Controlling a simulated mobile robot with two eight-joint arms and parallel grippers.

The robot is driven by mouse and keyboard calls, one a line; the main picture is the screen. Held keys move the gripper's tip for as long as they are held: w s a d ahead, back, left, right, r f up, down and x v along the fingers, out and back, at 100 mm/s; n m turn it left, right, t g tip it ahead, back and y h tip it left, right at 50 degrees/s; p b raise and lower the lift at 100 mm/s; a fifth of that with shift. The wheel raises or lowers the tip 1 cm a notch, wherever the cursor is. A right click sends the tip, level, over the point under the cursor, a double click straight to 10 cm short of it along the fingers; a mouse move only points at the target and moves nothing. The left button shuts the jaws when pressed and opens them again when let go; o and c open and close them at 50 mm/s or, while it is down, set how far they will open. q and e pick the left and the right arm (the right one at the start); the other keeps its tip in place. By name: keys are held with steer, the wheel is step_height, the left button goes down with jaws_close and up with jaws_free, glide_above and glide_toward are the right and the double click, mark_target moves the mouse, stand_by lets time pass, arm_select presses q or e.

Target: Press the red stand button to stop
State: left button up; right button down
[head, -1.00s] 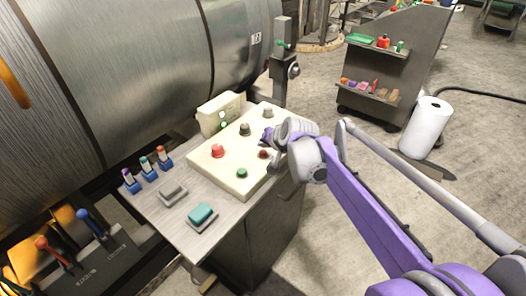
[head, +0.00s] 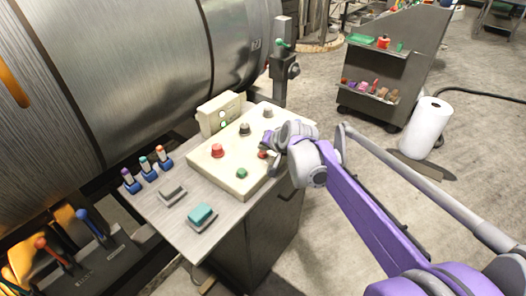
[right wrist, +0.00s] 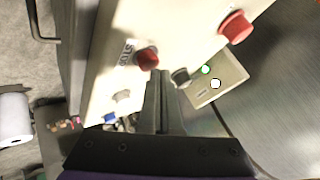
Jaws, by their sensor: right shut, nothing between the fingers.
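The cream control panel (head: 205,167) sits on the grey stand. On it are a large red mushroom button (head: 218,151) and a smaller red button (head: 263,154). In the right wrist view the smaller red button (right wrist: 147,58) has a partly readable label beside it, and the large red button (right wrist: 237,26) is farther right. My right gripper (head: 266,141) is shut and empty over the panel's right side, close to the smaller red button. In the right wrist view its fingertips (right wrist: 160,76) appear just below that button; I cannot tell whether they touch. My left gripper is out of view.
Black knobs (head: 245,129) and a green button (head: 241,173) share the panel. A cream box with two lamps (head: 220,113) stands behind it. A big metal cylinder (head: 150,65) fills the left.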

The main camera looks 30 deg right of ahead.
mark_target(264, 154)
steer(key=shift+f, duration=0.35)
stand_by(0.3)
steer(key=shift+r, duration=0.1)
steer(key=shift+r+p, duration=0.65)
steer(key=shift+r, duration=0.2)
step_height(264, 154, up, 5)
steer(key=p, duration=0.4)
stand_by(0.4)
stand_by(0.4)
